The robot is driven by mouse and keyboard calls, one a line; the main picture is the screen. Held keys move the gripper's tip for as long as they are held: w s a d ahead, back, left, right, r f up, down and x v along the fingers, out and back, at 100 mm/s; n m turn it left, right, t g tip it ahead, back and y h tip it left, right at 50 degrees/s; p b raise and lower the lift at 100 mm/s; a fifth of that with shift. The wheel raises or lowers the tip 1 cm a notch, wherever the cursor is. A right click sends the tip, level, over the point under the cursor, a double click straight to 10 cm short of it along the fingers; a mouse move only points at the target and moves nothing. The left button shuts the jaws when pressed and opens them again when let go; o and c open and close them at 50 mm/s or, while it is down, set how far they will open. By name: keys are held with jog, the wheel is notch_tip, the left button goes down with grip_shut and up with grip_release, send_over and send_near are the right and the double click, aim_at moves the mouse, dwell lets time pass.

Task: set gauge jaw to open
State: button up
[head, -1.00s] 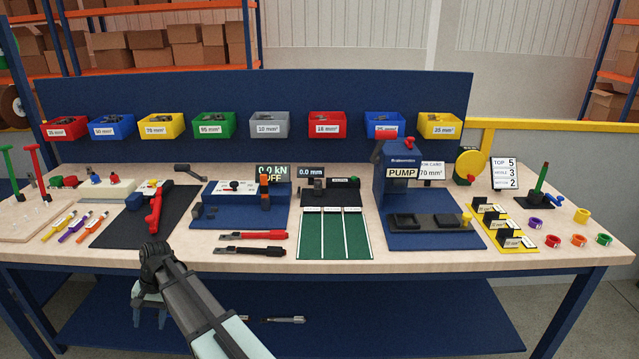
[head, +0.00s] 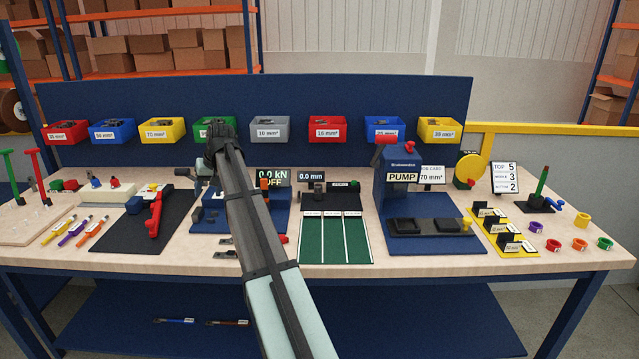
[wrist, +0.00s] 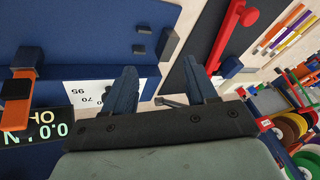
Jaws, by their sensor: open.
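The exact jaw setting is too small to tell. It does not show in the wrist view. My gripper (wrist: 160,88) is open and empty, its two dark fingers apart in the wrist view. It is over the back of the blue test station, left of the gauge. In the head view its fingertips are not clear behind my arm.
The blue test station (head: 210,220) has an orange lever (wrist: 18,95) and a 0.0 kN OFF display (head: 273,177). A green three-lane mat (head: 335,240) lies before the gauge. The blue press (head: 398,185) stands right of it. Coloured bins (head: 328,129) line the back panel.

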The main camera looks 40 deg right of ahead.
jog(key=s+d+r+n+h, duration=0.2)
jog(key=d+r, duration=0.1)
jog(key=d, duration=1.2)
notch_tip(320, 180, up, 2)
jog(key=n, duration=0.2)
send_over(319, 185)
jog(key=s, duration=0.6)
jog(key=shift+y, duration=0.3)
jog(key=x, duration=1.3)
jog(key=shift+a+r, duration=0.1)
grip_shut()
